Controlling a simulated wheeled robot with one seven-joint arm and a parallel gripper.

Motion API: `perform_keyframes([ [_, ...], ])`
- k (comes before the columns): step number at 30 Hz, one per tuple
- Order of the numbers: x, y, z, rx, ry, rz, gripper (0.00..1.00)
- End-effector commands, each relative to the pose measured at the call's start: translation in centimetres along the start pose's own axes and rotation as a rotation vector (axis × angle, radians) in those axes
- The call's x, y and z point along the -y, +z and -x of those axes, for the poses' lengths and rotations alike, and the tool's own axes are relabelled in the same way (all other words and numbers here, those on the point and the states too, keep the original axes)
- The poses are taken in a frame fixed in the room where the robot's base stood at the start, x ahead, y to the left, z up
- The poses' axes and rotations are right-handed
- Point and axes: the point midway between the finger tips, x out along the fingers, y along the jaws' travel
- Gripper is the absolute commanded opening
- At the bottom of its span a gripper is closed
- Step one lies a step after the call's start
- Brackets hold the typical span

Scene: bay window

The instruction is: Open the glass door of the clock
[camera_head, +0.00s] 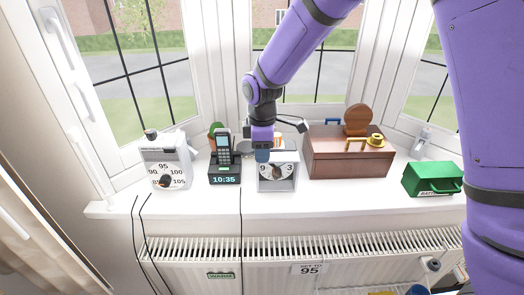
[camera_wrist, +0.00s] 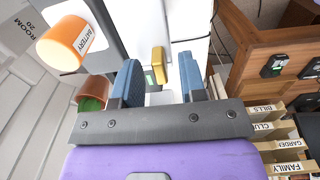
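In the wrist view my gripper (camera_wrist: 158,78) has two blue fingers standing apart. A small gold block (camera_wrist: 158,60) shows between and beyond the fingertips, apparently a knob or catch. I cannot tell whether the fingers touch it.
A black phone dock (camera_head: 224,173) stands close left of the clock, and a white dial device (camera_head: 165,165) further left. A brown wooden box (camera_head: 345,161) stands close right, then a green box (camera_head: 432,180). An orange battery cylinder (camera_wrist: 62,42) shows left in the wrist view.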

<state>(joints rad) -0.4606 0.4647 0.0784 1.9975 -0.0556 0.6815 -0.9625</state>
Motion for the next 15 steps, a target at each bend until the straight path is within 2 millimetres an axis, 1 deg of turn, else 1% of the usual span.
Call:
perform_keyframes([
  [3,0.02,0.02,-0.4,0.001,-0.001,0.0,0.38],
  [10,0.01,0.01,-0.42,0.0,0.0,0.0,0.38],
  [11,0.01,0.01,-0.41,0.0,0.0,0.0,0.34],
  [12,0.01,0.0,-0.4,0.0,0.0,0.0,0.24],
  [14,0.01,0.0,-0.4,0.0,0.0,0.0,0.11],
  [15,0.01,0.0,-0.4,0.0,0.0,0.0,0.02],
])
